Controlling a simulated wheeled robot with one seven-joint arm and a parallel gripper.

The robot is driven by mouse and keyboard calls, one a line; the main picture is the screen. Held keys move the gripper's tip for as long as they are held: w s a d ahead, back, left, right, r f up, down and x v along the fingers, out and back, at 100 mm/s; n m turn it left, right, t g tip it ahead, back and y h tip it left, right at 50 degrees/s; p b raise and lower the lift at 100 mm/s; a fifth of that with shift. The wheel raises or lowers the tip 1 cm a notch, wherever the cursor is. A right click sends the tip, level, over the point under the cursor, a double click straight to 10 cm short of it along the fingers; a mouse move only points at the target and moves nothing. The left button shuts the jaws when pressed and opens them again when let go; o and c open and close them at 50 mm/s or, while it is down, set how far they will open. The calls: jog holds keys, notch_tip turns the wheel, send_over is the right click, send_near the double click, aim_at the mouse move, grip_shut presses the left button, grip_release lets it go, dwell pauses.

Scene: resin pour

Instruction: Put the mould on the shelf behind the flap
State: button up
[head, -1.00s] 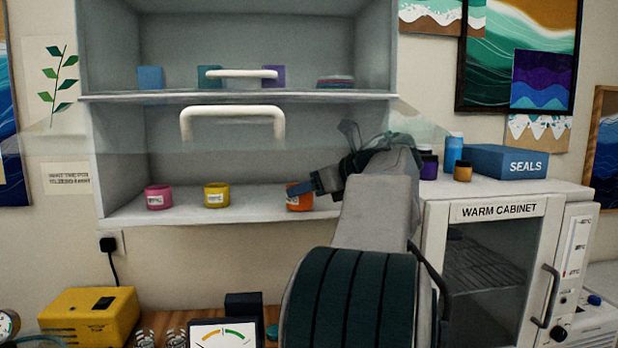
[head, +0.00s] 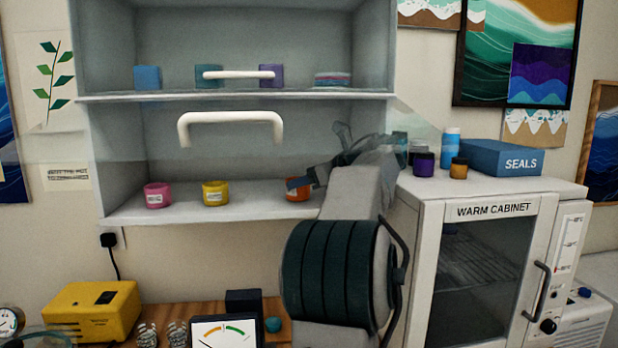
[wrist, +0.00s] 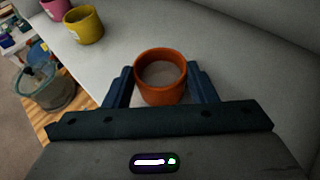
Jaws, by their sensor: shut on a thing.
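The mould, an orange cup-like pot (head: 297,189) with a pale label, is at the right end of the lower shelf (head: 240,211). My gripper (wrist: 161,80) is shut on it, with one blue finger on each side in the wrist view. The mould's base is at shelf level; I cannot tell whether it bears on the board. The flap is a clear panel with a thick white handle (head: 231,125). It appears raised, sticking out above the lower shelf's opening. My forearm hides the shelf's right end.
A yellow pot (head: 215,194) and a pink pot (head: 157,195) stand left of the mould. The upper shelf holds several items behind another white handle (head: 238,75). The warm cabinet (head: 484,260) stands close on the right, with jars and a blue SEALS box (head: 502,158) on top.

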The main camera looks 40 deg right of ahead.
jog(key=shift+f, duration=0.25)
jog(key=o, duration=1.1)
jog(key=shift+r, duration=0.1)
jog(key=shift+r, duration=0.2)
jog(key=s+d+b, duration=0.1)
jog(key=s, duration=0.3)
jog(key=s+d, duration=0.1)
jog(key=s, duration=0.4)
jog(key=s+d+r+b, duration=0.1)
jog(key=s, duration=0.4)
jog(key=shift+s+d+b, duration=0.15)
jog(key=shift+d+b, duration=0.1)
jog(key=shift+b, duration=0.05)
